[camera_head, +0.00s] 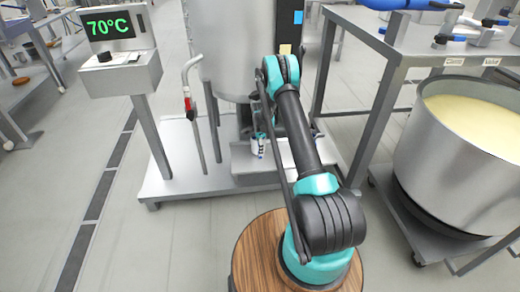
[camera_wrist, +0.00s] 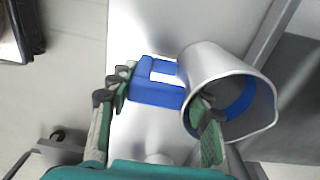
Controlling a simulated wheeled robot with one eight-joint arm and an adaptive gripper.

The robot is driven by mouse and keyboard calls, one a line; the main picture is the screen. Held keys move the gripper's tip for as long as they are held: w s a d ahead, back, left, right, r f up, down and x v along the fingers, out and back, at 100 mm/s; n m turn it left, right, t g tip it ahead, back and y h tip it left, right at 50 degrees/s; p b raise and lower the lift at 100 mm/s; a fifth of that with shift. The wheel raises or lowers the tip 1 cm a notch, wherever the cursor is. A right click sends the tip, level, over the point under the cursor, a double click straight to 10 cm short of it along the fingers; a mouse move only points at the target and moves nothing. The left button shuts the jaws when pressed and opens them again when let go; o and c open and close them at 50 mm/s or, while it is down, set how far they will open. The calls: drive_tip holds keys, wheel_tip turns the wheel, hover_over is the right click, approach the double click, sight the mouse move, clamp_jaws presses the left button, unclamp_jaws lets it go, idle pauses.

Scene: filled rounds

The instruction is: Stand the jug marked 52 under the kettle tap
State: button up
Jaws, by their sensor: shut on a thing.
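A metal jug (camera_wrist: 204,62) with a blue handle (camera_wrist: 155,92) and a blue band inside shows in the wrist view, its open mouth towards the camera. My gripper (camera_wrist: 160,103) is shut on it: one finger lies at the outer side of the handle, the other shows at the mouth. No number is readable on it. In the head view a small white and blue part of a jug (camera_head: 258,147) shows beside my arm, which hides most of my gripper. The steel kettle (camera_head: 232,45) stands behind. Its tap cannot be made out clearly.
A steel platform (camera_head: 170,182) with a raised step (camera_head: 245,165) lies below the kettle. A pipe with a red grip (camera_head: 188,103) and a 70°C display (camera_head: 110,25) stand left. A steel table (camera_head: 420,38) and a large vat (camera_head: 465,135) stand right.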

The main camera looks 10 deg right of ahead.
drive_tip(key=shift+f, duration=0.35)
idle(0.7)
drive_tip(key=o, duration=1.4)
drive_tip(key=shift+c, duration=0.2)
drive_tip(key=o, duration=0.5)
drive_tip(key=shift+r, duration=1.75)
